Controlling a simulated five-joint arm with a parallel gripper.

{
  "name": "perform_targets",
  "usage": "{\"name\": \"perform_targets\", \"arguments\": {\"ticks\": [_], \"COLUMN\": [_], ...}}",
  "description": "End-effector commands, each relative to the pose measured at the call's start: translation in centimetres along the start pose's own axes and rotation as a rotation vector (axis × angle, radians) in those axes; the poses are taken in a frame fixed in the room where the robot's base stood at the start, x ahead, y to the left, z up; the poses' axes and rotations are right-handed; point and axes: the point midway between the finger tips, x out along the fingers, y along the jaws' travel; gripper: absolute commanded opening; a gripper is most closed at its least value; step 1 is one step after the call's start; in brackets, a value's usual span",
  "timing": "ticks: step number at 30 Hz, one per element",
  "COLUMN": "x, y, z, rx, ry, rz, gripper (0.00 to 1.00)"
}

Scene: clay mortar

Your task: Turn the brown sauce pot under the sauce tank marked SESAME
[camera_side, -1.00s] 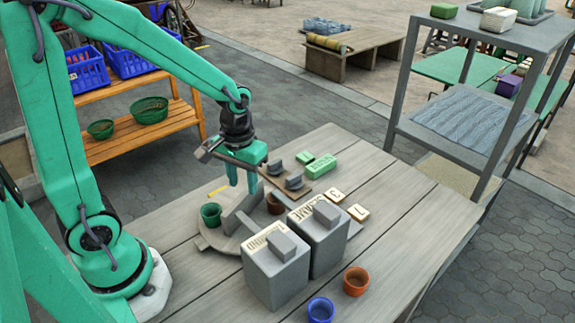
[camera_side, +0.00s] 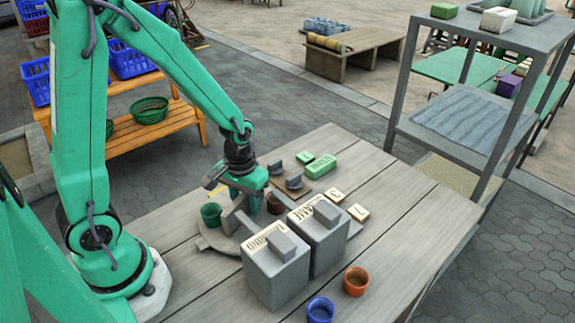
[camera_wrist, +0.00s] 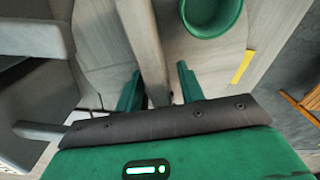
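The brown sauce pot (camera_side: 274,204) stands on the round grey turntable (camera_side: 208,240), behind the tank marked SESAME (camera_side: 322,244) and partly hidden. A second tank (camera_side: 272,274), marked ALMOND or similar, stands to its left. A green pot (camera_side: 211,214) is on the turntable's left side; it also shows in the wrist view (camera_wrist: 210,18). My gripper (camera_side: 240,208) is low over the turntable, between the green and brown pots. In the wrist view its fingers (camera_wrist: 160,88) are apart, one on each side of an upright grey bar (camera_wrist: 143,45). Contact with the bar cannot be told.
A blue pot (camera_side: 320,310) and an orange pot (camera_side: 356,281) stand in front of the tanks. Number tiles (camera_side: 358,213), green blocks (camera_side: 320,166) and a board with grey-handled pieces (camera_side: 294,183) lie behind. The table's right side is clear.

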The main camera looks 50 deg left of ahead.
Motion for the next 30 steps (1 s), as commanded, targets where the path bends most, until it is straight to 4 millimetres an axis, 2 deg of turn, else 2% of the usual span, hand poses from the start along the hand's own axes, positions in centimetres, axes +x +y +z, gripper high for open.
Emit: {"name": "perform_targets", "arguments": {"ticks": [3,9,20,30], "x": [0.0,-0.02,-0.03,-0.05], "y": [0.0,0.0,0.01,0.1], "z": [0.01,0.01,0.0,0.01], "rx": [0.0,0.0,0.038,0.259], "ry": [0.0,0.0,0.0,-0.001], "rz": [0.0,0.0,0.0,0.0], "gripper": [0.38,0.0,0.0,0.0]}}
